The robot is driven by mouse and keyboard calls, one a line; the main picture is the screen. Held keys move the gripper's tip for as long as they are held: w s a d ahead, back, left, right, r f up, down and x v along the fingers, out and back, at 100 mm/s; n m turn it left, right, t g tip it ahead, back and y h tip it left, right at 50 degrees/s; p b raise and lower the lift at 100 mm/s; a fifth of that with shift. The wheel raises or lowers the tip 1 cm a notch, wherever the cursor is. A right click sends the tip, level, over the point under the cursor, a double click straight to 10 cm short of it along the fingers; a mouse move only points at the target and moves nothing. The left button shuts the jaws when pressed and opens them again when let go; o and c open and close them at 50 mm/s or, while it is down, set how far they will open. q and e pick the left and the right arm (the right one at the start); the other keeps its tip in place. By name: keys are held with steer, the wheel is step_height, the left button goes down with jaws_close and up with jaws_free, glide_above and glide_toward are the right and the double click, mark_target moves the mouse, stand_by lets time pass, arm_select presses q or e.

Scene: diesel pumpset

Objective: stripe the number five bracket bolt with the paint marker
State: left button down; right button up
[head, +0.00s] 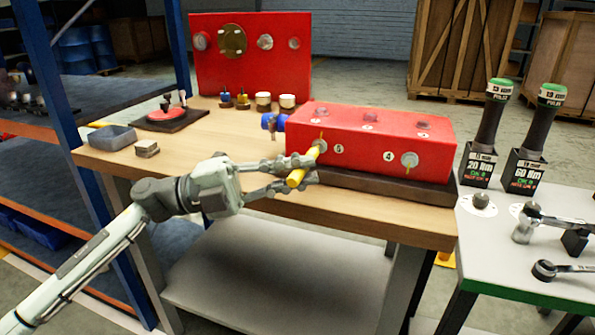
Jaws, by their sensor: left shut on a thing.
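A red block (365,140) stands on a dark base on the wooden bench. Its front face carries a bolt (321,145) beside the printed 5, and another bolt (409,159) beside the printed 4. My left gripper (303,170) is in front of the block's left end, shut on the yellow paint marker (298,178). The marker tilts up and right, its upper end at or very near the number five bolt; I cannot tell whether they touch. A thin yellow mark shows just above that bolt; I cannot tell whether it is paint or the tip. My right gripper is not in view.
A blue fitting (273,122) sticks out at the block's left end. A grey tray (112,137) and small pots (263,101) stand on the bench (220,145). A red panel (250,60) stands behind. The right table (540,235) holds torque tools (485,135).

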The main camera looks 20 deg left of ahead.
arm_select(q)
steer(key=shift+s, duration=0.25)
steer(key=shift+s, duration=2.45)
steer(key=shift+f, duration=0.1)
